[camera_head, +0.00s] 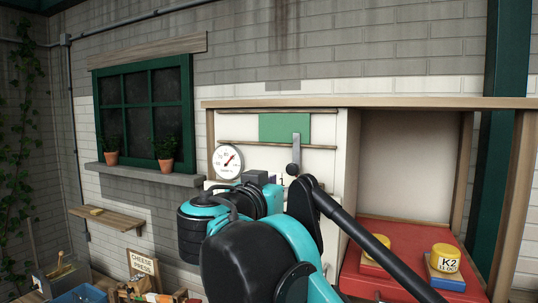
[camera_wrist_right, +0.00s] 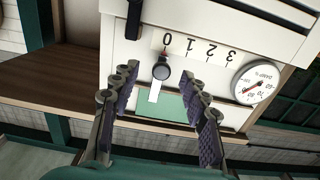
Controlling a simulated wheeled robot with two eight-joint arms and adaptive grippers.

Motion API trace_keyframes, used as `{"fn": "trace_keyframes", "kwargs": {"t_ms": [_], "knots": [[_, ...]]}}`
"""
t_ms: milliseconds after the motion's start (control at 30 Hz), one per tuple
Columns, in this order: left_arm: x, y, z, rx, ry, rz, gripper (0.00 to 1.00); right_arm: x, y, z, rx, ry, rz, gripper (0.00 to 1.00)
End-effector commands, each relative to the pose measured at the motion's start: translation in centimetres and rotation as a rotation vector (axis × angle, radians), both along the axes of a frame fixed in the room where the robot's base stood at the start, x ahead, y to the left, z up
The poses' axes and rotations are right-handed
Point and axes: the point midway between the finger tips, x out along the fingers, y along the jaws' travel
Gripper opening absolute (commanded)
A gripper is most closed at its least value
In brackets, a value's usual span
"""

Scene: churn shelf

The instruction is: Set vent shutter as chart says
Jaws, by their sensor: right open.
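The vent shutter's dark round knob (camera_wrist_right: 161,72) sits at the 0 end of a numbered scale (camera_wrist_right: 205,48), beside a red mark, in the upside-down right wrist view. A pale strip runs from the knob onto a green panel (camera_wrist_right: 178,108). In the head view, the green panel (camera_head: 280,127) is above, with a grey handle (camera_head: 296,154) hanging from it. My right gripper (camera_head: 268,182) is open at the cabinet front. In the wrist view, its fingers (camera_wrist_right: 161,78) stand either side of the knob, apart from it. No readable chart shows. My left gripper is out of view.
A round damp gauge (camera_head: 228,161) is left of the panel. A red surface (camera_head: 390,284) with yellow tins, one marked K2 (camera_head: 446,257), is at right. A cheese press sign (camera_head: 142,263), loose items and a blue bin (camera_head: 80,294) are at lower left.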

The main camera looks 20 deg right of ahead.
Motion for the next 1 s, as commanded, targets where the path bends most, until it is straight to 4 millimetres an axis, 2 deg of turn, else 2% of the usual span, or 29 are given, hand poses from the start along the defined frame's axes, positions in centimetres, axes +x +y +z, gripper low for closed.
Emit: {"fn": "trace_keyframes", "kwargs": {"t_ms": [33,100,400,600,933,967,1000], "knots": [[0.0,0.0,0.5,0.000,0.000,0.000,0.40,0.1,0.1,1.1,-0.004,-0.015,0.000,0.45],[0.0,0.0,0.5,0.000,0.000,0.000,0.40,0.4,-0.2,1.5,-0.008,-0.028,0.000,0.45],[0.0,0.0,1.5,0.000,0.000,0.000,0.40,3.3,-3.8,1.4,-0.008,-0.028,-0.004,0.45],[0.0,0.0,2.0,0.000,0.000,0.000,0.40,4.8,-5.5,1.3,-0.008,-0.026,-0.001,0.45],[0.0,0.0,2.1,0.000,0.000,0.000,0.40,5.2,-5.8,1.2,-0.008,-0.026,0.002,0.45],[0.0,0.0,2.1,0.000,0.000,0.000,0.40,5.2,-5.8,1.2,-0.008,-0.026,0.002,0.40],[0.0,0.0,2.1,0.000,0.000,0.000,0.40,5.2,-5.8,1.2,-0.008,-0.026,0.002,0.29]]}}
